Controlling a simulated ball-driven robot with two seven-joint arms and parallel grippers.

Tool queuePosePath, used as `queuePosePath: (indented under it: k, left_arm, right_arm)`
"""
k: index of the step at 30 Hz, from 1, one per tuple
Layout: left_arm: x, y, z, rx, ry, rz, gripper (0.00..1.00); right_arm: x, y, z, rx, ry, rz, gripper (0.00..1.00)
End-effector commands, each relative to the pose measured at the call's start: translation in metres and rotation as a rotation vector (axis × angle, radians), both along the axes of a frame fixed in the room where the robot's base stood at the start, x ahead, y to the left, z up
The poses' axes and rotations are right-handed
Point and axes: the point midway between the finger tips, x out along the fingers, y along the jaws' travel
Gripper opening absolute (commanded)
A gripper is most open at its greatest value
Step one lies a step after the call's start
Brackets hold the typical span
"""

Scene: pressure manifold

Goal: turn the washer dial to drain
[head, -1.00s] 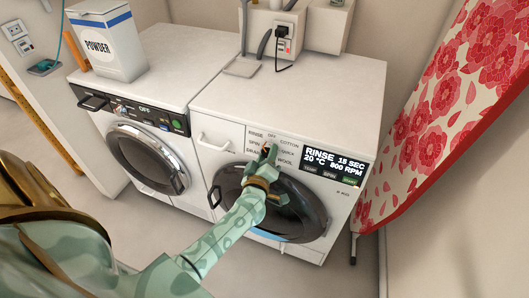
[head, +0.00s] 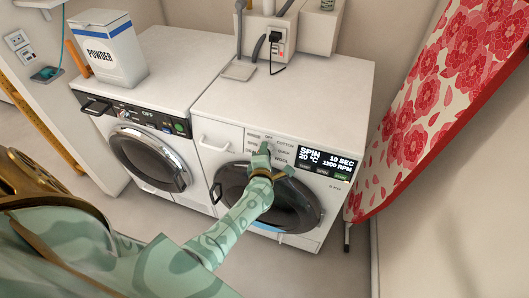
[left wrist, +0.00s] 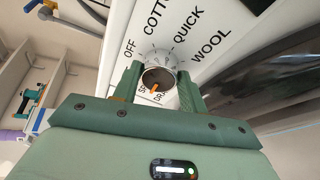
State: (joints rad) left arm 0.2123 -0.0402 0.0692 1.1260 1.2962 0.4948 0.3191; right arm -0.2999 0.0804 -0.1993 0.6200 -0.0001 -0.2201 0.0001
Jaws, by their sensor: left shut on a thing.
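The right-hand washer (head: 290,85) has a round dial on its front panel. In the left wrist view the silver dial (left wrist: 160,60) sits between the two green fingers of my left gripper (left wrist: 158,84), which is shut on it. The dial's orange mark (left wrist: 154,88) points down towards the partly hidden labels starting "SP" and "DR". OFF, COTTON, QUICK and WOOL are readable around it. In the head view my left gripper (head: 262,158) covers most of the dial. The washer's display (head: 326,163) reads SPIN, 20 °C, 10 SEC, 1300 RPM. My right gripper is not in view.
A second machine (head: 165,70) stands to the left, with a powder box (head: 108,48) on top. A floral ironing board (head: 430,110) leans at the right. The right-hand washer's round door (head: 290,212) lies just below my left gripper.

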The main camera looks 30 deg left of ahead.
Motion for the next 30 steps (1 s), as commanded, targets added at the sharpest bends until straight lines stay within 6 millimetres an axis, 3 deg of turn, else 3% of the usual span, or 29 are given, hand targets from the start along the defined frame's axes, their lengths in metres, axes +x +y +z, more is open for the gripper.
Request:
queuePosePath:
  k: [18, 30]
  left_arm:
    - [0.0, 0.002, 0.005, -0.508, -0.122, 0.132, 0.19]
    - [0.0, 0.002, 0.003, -0.662, -0.158, 0.172, 0.19]
  right_arm:
    - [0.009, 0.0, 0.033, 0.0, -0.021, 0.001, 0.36]
    - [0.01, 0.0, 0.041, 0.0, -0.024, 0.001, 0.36]
